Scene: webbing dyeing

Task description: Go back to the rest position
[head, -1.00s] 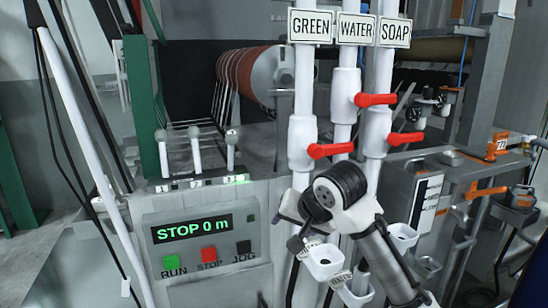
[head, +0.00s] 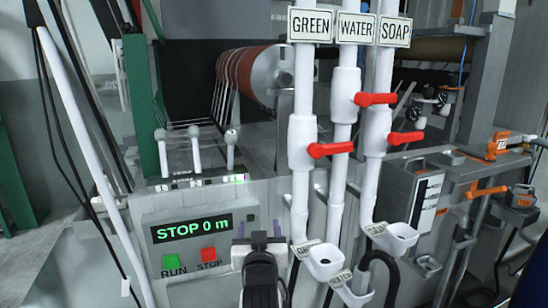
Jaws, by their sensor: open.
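My gripper (head: 259,229) is at the lower middle of the head view, in front of the control panel (head: 190,205). Its two fingertips stand apart with nothing seen between them. It hides the JOG button at the panel's right. The green RUN button (head: 171,262) and red STOP button (head: 208,254) show left of my gripper. I cannot tell how far the fingertips are from the panel face.
White pipes labelled GREEN (head: 311,26), WATER (head: 355,29) and SOAP (head: 395,33) rise right of my gripper. Red valve handles (head: 330,149) stick out from them. White cups (head: 325,262) hang below.

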